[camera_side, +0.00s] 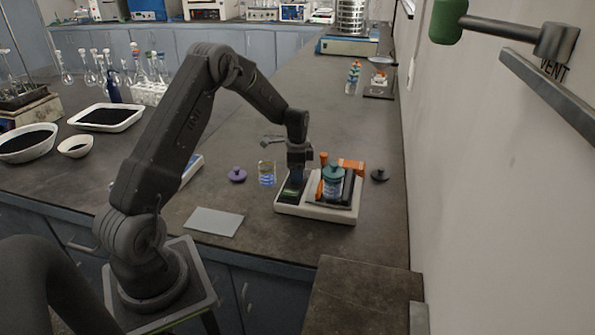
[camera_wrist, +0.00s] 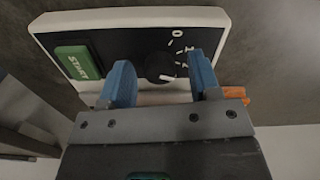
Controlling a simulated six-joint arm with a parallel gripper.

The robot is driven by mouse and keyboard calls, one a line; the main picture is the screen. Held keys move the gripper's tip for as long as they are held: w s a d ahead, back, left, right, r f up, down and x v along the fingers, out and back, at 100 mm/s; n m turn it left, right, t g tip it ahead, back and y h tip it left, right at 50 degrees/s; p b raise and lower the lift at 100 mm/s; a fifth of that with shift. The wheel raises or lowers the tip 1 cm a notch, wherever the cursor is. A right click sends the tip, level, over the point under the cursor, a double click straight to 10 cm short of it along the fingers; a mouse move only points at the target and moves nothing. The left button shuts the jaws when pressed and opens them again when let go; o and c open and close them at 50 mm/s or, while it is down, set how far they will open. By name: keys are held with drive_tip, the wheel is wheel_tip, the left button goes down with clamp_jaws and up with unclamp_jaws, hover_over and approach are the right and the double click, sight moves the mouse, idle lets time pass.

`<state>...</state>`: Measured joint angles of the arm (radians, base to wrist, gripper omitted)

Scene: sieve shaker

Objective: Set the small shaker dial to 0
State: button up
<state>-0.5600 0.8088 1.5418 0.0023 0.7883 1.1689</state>
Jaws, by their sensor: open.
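The small shaker (camera_side: 322,212) is a pale box on the bench, with a dark panel on its left part. In the wrist view its panel (camera_wrist: 113,42) carries a green START button (camera_wrist: 79,62) and a round black dial (camera_wrist: 160,66). The dial's white pointer mark is at its lower right, away from the printed 0 (camera_wrist: 177,33) above right. Other scale marks below the 0 are partly hidden by a finger. My gripper (camera_wrist: 162,72) is open, with blue fingers on either side of the dial; contact cannot be told. In the side view my gripper (camera_side: 297,172) is low over the panel.
A teal-lidded blue jar (camera_side: 333,182) and orange parts (camera_side: 351,166) stand on the shaker's right half. A beaker (camera_side: 267,173) and a purple lid (camera_side: 237,175) lie to its left, a black knob-like lid (camera_side: 380,175) to its right. The bench behind is mostly clear.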

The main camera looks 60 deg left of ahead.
drive_tip(key=c, duration=0.9)
drive_tip(key=n, duration=0.8)
drive_tip(key=shift+n, duration=0.3)
drive_tip(key=n, duration=0.3)
drive_tip(key=shift+r, duration=0.1)
drive_tip(key=shift+w+n, duration=0.1)
drive_tip(key=shift+n, duration=2)
